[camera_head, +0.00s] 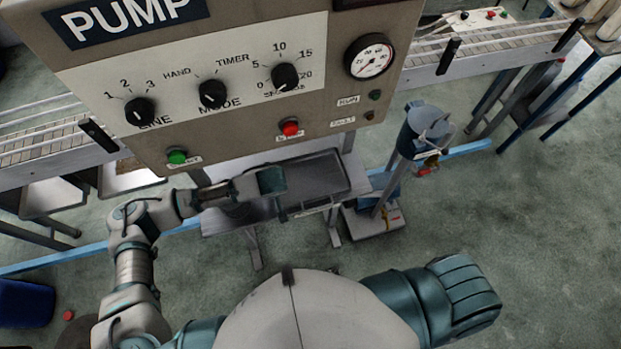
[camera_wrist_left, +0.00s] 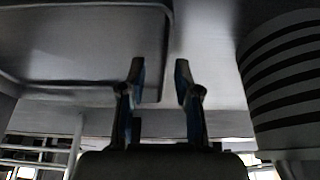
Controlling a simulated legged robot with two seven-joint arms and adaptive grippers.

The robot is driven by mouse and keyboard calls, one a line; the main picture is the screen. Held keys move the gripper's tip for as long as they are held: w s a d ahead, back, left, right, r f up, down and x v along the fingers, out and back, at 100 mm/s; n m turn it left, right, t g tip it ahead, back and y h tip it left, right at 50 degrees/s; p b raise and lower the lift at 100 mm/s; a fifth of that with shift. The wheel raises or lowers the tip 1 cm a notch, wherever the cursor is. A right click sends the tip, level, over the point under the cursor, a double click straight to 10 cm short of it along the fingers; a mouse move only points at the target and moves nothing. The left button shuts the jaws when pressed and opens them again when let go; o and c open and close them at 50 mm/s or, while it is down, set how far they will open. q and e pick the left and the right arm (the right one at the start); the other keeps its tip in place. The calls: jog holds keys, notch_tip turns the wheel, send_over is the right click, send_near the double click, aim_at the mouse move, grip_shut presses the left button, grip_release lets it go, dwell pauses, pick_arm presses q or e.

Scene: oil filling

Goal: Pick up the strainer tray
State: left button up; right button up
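The strainer tray (camera_head: 318,178) is a dark grey, shallow rectangular tray lying on a metal shelf below the pump panel. It also shows in the left wrist view as a broad grey surface with a rounded corner (camera_wrist_left: 85,50). My left gripper (camera_head: 277,182) reaches in from the left, at the tray's left end. In the left wrist view, its two fingers (camera_wrist_left: 158,70) stand apart, with nothing clasped. The tray's edge shows between the fingertips; I cannot tell whether they touch it. My right gripper is not in view.
The pump panel (camera_head: 225,125) with knobs, buttons and a gauge overhangs the shelf (camera_head: 222,222). A grey cylindrical container (camera_head: 424,125) stands to the right. A dark-banded rounded object (camera_wrist_left: 285,75) is close at the right in the wrist view. A conveyor (camera_head: 490,48) runs behind.

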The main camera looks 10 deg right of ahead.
pick_arm(q)
jog(key=shift+a, duration=0.45)
grip_shut()
jog(key=shift+d, duration=0.35)
